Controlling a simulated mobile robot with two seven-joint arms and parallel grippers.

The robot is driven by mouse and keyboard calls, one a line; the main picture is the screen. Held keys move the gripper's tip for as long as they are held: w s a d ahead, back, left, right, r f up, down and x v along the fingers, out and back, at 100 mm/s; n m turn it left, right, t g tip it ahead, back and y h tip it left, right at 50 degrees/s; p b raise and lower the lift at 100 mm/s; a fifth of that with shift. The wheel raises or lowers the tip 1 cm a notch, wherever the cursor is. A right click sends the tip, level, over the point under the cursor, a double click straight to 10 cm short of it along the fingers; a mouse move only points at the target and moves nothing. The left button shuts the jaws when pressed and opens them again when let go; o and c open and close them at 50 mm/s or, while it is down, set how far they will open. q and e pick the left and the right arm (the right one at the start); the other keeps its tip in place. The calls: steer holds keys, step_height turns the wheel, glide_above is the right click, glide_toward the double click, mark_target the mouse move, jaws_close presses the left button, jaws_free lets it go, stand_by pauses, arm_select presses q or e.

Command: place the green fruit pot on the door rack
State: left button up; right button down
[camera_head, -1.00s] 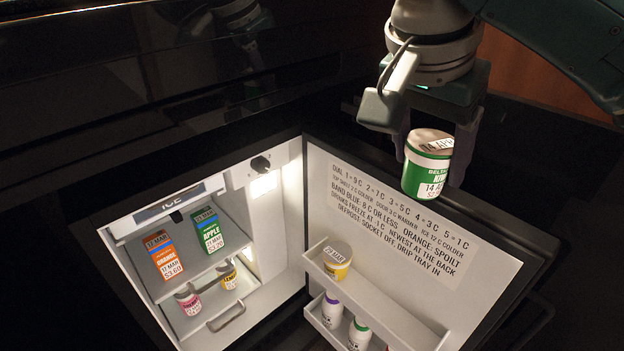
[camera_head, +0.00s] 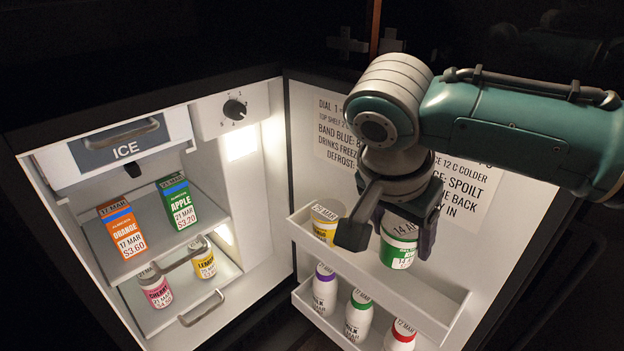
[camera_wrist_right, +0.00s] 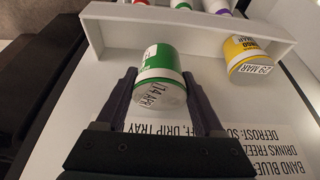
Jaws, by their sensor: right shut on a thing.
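The green fruit pot (camera_head: 399,247) has a white lid and a green and white label. My right gripper (camera_head: 402,240) is shut on it in front of the open door. In the head view the pot is at the upper door rack (camera_head: 448,312), right of the yellow pot (camera_head: 325,224). In the right wrist view the green pot (camera_wrist_right: 160,72) is between the fingers of the right gripper (camera_wrist_right: 162,92), close to the rack wall (camera_wrist_right: 190,38). I cannot tell whether its base touches the rack. My left gripper is not in view.
The lower door rack holds bottles with purple (camera_head: 324,287), green (camera_head: 358,315) and red (camera_head: 400,336) caps. The fridge shelves hold an orange carton (camera_head: 122,230), a green apple carton (camera_head: 178,203) and two small jars. The upper rack is bare at its right end.

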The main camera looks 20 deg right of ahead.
mark_target(394, 259)
step_height(394, 259, down, 5)
steer(key=b, duration=0.3)
steer(key=shift+r, duration=0.1)
jaws_free()
